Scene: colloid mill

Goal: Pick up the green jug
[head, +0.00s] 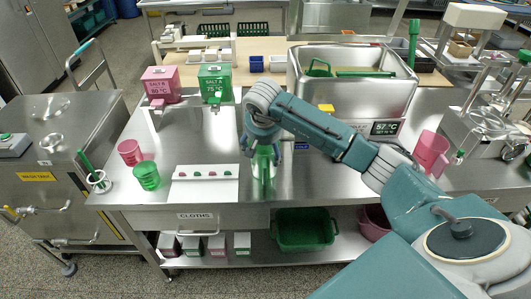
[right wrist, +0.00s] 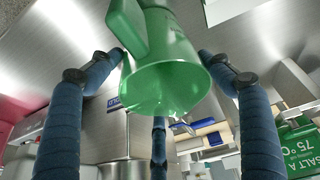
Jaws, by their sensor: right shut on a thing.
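The green jug (head: 265,166) is at the middle of the steel table, below my right gripper (head: 263,140), and partly hidden by it in the head view. In the right wrist view the jug (right wrist: 168,78) is large, with its wide rim and handle showing, between the blue fingers of my right gripper (right wrist: 160,80). The right gripper is shut on the jug. I cannot tell whether the jug's base touches the table. My left gripper is not in view.
A second green vessel (head: 147,176) and a pink one (head: 130,152) stand at the left. A white board (head: 205,194) with small colored pieces lies left of the jug. Salt dispensers (head: 215,84) and a steel tank (head: 350,95) stand behind; a pink jug (head: 432,150) stands right.

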